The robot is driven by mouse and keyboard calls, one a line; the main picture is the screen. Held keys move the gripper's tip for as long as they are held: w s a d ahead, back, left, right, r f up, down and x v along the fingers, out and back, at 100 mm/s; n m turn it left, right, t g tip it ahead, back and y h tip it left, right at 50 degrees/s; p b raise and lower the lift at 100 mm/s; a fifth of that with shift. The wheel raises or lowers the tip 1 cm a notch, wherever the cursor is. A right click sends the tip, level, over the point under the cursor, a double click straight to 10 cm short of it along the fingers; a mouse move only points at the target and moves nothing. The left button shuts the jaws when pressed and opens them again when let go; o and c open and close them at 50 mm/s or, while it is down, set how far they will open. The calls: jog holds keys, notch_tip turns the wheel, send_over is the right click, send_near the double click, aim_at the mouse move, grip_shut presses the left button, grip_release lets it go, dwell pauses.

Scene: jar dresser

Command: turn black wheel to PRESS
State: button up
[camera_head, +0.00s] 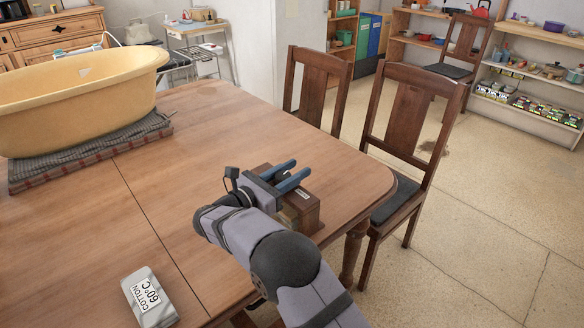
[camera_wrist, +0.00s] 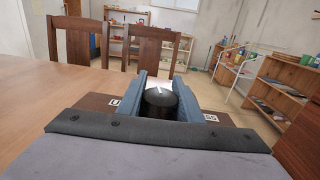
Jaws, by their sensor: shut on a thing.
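The black wheel (camera_wrist: 160,103) sits between my gripper's two blue fingers in the wrist view, with a white mark on its top. My gripper (camera_head: 289,178) is shut on the wheel; in the head view the gripper and arm hide the wheel. The wheel is on a brown wooden box (camera_head: 303,212) near the table's right end. In the wrist view the box (camera_wrist: 98,102) shows a white label at each side, the left starting with "U" and the right ending in "SS". The rest of both labels is hidden by the fingers.
A yellow tub (camera_head: 75,100) stands on a folded cloth (camera_head: 90,150) at the table's left. A grey packet marked "COTTON 60°C" (camera_head: 149,298) lies near the front. Two wooden chairs (camera_head: 410,115) stand beyond the table's right end. The middle of the table (camera_head: 190,150) is clear.

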jog(key=shift+r+m+g+h+p, duration=0.2)
jog(key=shift+m+g+h+p, duration=0.15)
jog(key=shift+m+g+h, duration=0.35)
jog(key=shift+s+d+m+g+h, duration=0.1)
jog(key=shift+s+m+g+h, duration=0.05)
jog(key=shift+m+g+h, duration=0.8)
jog(key=shift+s+d+f+m+g+h, duration=0.15)
jog(key=shift+s+d+m+g+h, duration=0.15)
jog(key=shift+g, duration=0.45)
jog(key=o, duration=1)
jog(key=shift+s, duration=0.1)
jog(key=shift+o, duration=0.2)
notch_tip(320, 180, up, 10)
jog(key=p, duration=0.5)
